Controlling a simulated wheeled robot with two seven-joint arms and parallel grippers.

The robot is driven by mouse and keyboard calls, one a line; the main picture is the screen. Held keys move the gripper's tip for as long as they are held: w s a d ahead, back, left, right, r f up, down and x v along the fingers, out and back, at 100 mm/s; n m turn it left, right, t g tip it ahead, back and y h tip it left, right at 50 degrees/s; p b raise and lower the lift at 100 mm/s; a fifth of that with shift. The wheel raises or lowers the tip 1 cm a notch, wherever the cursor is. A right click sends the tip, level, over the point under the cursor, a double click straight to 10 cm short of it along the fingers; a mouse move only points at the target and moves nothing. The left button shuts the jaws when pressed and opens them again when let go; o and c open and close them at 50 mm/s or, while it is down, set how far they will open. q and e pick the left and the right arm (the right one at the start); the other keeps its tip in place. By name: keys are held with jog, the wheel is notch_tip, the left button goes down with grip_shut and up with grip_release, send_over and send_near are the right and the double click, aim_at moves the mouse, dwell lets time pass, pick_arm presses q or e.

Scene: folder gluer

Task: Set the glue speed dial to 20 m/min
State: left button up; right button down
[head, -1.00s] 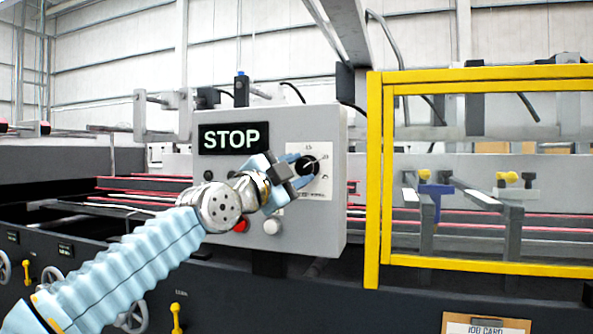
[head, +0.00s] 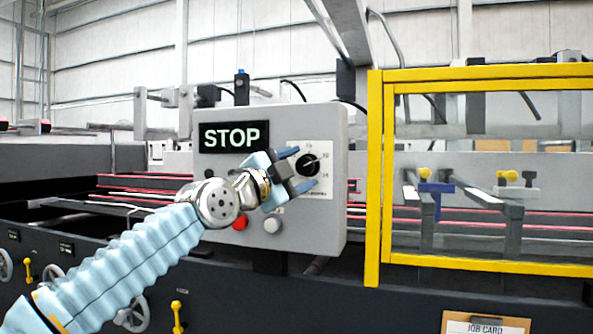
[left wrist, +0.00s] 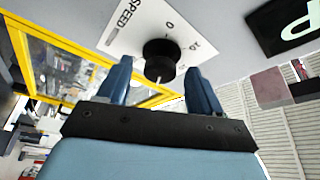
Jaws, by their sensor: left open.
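The glue speed dial (head: 308,166) is a round black knob on a white scale plate (head: 322,190), on the right of the grey control box. Its pale pointer line points right and slightly up in the head view, toward a small number too blurred to read surely. My left gripper (head: 298,169) is open just in front of the dial, with its blue fingers spread above and below it. In the left wrist view the black knob (left wrist: 160,60) shows beyond and between the open fingertips (left wrist: 160,72), with nothing gripped. My right gripper is not in view.
The grey box (head: 336,225) also carries a STOP sign (head: 234,137), a red button (head: 240,223) and a pale button (head: 272,224) below my gripper. A yellow guard frame (head: 374,190) stands close on the right. A job card (head: 486,326) hangs lower right.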

pick_arm(q)
jog(key=shift+a, duration=0.1)
jog(key=b+v, duration=0.9)
jog(key=v, duration=0.4)
jog(key=shift+s+b, duration=0.3)
jog(key=shift+a+f, duration=0.1)
jog(key=shift+a, duration=0.05)
